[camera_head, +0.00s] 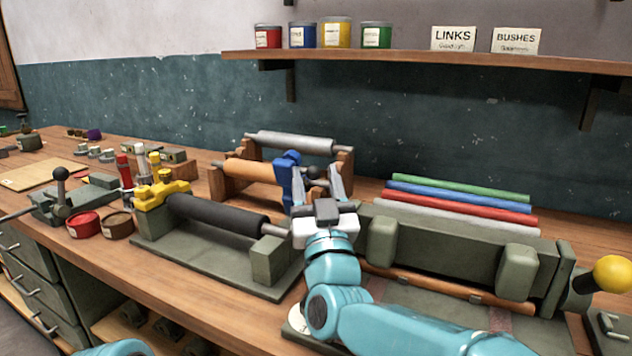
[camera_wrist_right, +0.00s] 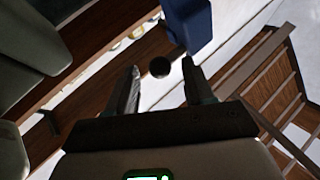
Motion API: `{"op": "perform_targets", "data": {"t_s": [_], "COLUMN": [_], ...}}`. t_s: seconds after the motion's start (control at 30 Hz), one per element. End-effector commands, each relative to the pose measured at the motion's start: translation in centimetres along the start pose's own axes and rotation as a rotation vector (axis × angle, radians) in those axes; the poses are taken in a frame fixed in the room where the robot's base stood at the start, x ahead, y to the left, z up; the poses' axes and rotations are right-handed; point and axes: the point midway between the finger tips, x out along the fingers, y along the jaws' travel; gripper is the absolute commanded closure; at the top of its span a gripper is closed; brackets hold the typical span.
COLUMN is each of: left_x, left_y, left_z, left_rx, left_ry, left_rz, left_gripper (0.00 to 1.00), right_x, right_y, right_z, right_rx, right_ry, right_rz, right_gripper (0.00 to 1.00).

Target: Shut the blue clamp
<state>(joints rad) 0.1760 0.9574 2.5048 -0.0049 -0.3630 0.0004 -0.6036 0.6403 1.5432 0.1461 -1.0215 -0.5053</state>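The blue clamp (camera_head: 286,172) stands upright behind the right end of the black roller, close to the orange roller. My right gripper (camera_head: 316,168) is just right of it, pointing away from me, fingers apart. A dark round knob (camera_head: 318,173) shows between the fingers. In the right wrist view the knob (camera_wrist_right: 160,67) sits between the open fingertips with gaps on both sides, and a blue part (camera_wrist_right: 188,24) shows beyond the finger on the right. The clamp's lower part is hidden behind my gripper and the roller. My left gripper is out of view.
A yellow clamp (camera_head: 163,190) sits at the left end of the black roller (camera_head: 218,214). A grey roller (camera_head: 290,142) lies behind the orange roller (camera_head: 249,171). Coloured rods (camera_head: 460,198) and a green press with a yellow knob (camera_head: 612,274) are to the right.

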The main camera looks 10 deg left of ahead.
Motion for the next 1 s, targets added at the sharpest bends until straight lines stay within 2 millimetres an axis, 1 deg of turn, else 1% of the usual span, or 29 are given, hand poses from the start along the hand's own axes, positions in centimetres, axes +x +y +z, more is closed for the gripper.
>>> {"op": "perform_targets", "data": {"t_s": [0.27, 0.37, 0.43, 0.57, 0.8, 1.0], "left_x": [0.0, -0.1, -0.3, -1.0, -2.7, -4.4], "left_y": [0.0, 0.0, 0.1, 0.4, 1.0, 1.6], "left_z": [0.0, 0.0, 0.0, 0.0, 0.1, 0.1], "left_rx": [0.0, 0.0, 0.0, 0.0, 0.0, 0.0], "left_ry": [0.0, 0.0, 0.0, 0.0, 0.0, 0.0], "left_rz": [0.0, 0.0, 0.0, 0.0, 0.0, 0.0], "left_gripper": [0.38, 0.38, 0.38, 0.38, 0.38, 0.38], "right_x": [-0.1, 0.2, 0.6, 2.1, 5.6, 8.2], "right_y": [0.1, 0.1, 0.1, 0.2, 0.2, 0.2], "right_z": [0.2, -0.2, -1.0, -3.6, -9.3, -13.8], "right_rx": [0.0, 0.0, 0.0, 0.002, 0.002, 0.003], "right_ry": [-0.004, -0.003, -0.002, 0.0, 0.0, -0.001], "right_rz": [0.001, 0.002, 0.001, 0.003, 0.002, 0.001], "right_gripper": [0.48, 0.48, 0.48, 0.48, 0.48, 0.48]}}
